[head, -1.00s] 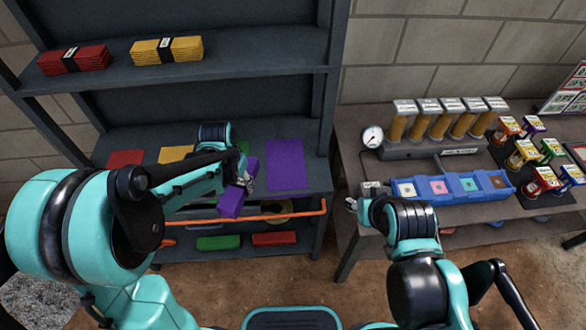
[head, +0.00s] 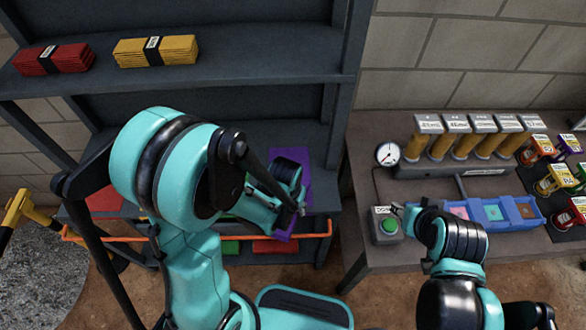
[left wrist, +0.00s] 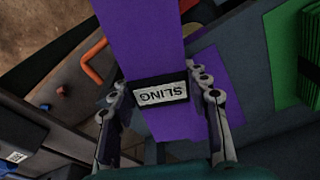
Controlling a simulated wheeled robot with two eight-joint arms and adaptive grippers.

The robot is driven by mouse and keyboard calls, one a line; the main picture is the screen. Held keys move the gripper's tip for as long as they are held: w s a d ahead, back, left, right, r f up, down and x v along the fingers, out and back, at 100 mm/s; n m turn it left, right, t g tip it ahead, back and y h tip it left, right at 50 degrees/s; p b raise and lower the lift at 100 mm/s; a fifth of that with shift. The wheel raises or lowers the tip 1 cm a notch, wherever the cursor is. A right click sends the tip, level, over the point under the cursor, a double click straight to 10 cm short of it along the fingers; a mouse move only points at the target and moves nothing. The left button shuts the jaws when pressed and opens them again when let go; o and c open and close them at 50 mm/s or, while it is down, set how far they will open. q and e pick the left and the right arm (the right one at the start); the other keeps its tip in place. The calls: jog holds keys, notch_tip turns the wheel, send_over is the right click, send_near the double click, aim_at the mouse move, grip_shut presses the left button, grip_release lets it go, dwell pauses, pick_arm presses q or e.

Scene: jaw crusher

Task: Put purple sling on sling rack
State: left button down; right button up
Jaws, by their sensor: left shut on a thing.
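The purple sling (left wrist: 143,38) is a flat bundle with a black band and a white SLING label. My left gripper (left wrist: 163,100) is shut on it across the band, one finger on each side. In the head view my left gripper (head: 298,208) is at the front right of the rack's middle shelf, and its arm hides most of the sling. The dark sling rack (head: 180,90) has a purple patch (head: 303,165) on that shelf, partly behind my gripper. In the left wrist view the purple patch (left wrist: 205,88) shows behind the sling. My right gripper (head: 396,210) is beside a green button box.
Red bundles (head: 55,58) and yellow bundles (head: 156,50) lie on the upper shelf. An orange bar (head: 110,239) runs along the rack's front. The green button box (head: 385,226), a blue bin tray (head: 508,212) and a gauge (head: 388,154) stand on the right table.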

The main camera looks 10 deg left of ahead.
pick_arm(q)
jog(key=w+a, duration=0.1)
jog(key=w, duration=0.3)
jog(key=w+a+b, duration=0.1)
jog(key=w+a, duration=0.1)
jog(key=w, duration=0.3)
jog(key=w+a, duration=0.1)
jog(key=w, duration=0.4)
jog(key=shift+w+a, duration=0.15)
jog(key=shift+w, duration=0.1)
jog(key=shift+w+a+f+b, duration=0.1)
jog(key=shift+w+f+b, duration=0.1)
jog(key=shift+f+b, duration=0.55)
jog(key=shift+w+f+b, duration=0.2)
jog(key=shift+f+b, duration=0.1)
jog(key=shift+f, duration=0.75)
jog(key=shift+f, duration=0.1)
jog(key=c, duration=0.8)
grip_release()
jog(key=shift+o, duration=0.2)
